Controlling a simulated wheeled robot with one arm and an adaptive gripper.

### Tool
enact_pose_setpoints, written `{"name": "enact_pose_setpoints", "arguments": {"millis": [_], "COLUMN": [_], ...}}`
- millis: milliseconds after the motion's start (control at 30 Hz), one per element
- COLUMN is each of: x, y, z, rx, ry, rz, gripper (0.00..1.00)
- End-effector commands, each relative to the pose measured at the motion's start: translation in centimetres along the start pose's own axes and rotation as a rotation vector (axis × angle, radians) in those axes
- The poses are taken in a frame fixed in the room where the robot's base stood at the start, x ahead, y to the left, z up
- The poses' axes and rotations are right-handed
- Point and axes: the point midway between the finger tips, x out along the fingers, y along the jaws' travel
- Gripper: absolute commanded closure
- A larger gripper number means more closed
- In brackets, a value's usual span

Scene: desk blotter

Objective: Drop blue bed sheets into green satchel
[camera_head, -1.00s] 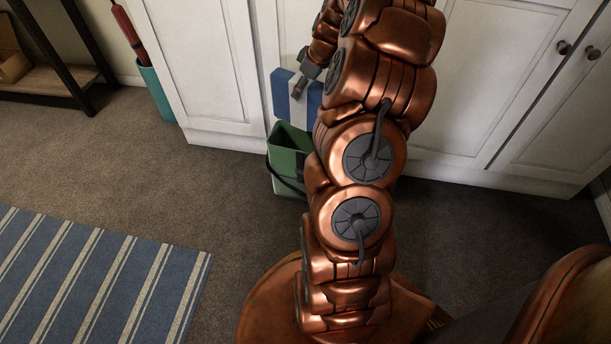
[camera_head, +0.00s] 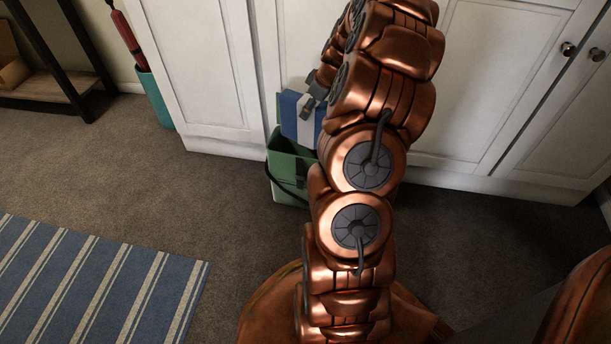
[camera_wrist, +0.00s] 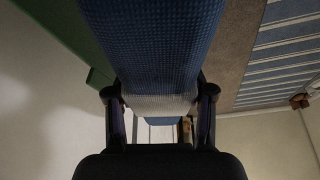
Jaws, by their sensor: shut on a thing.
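The blue bed sheets (camera_head: 290,112), a folded bundle with a white band, hang in my gripper (camera_head: 312,95) just above the green satchel (camera_head: 283,171). In the wrist view, the sheets (camera_wrist: 155,50) fill the middle, and my gripper (camera_wrist: 160,108) is shut on their edge. The green satchel stands open on the carpet against the white cabinet, with a dark strap at its front. Its green side also shows in the wrist view (camera_wrist: 62,25). My arm hides the right part of the sheets and some of the satchel.
White cabinet doors (camera_head: 203,65) rise right behind the satchel. A teal bin (camera_head: 154,98) with a red item stands to the left, near a dark shelf (camera_head: 60,85). A blue striped rug (camera_head: 90,285) lies front left. The carpet between is clear.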

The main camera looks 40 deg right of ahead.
Motion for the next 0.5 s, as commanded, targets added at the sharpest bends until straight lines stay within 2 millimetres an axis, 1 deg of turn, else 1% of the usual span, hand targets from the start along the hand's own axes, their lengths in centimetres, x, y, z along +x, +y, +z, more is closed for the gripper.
{"name": "enact_pose_setpoints", "arguments": {"millis": [300,333,500], "x": [0.27,0.27,0.28], "y": [0.05,0.05,0.05], "z": [0.08,0.08,0.08], "rx": [0.001,0.001,0.001], "ry": [0.001,0.001,0.001], "rz": [0.002,0.002,0.001], "gripper": [1.0,0.44,0.27]}}
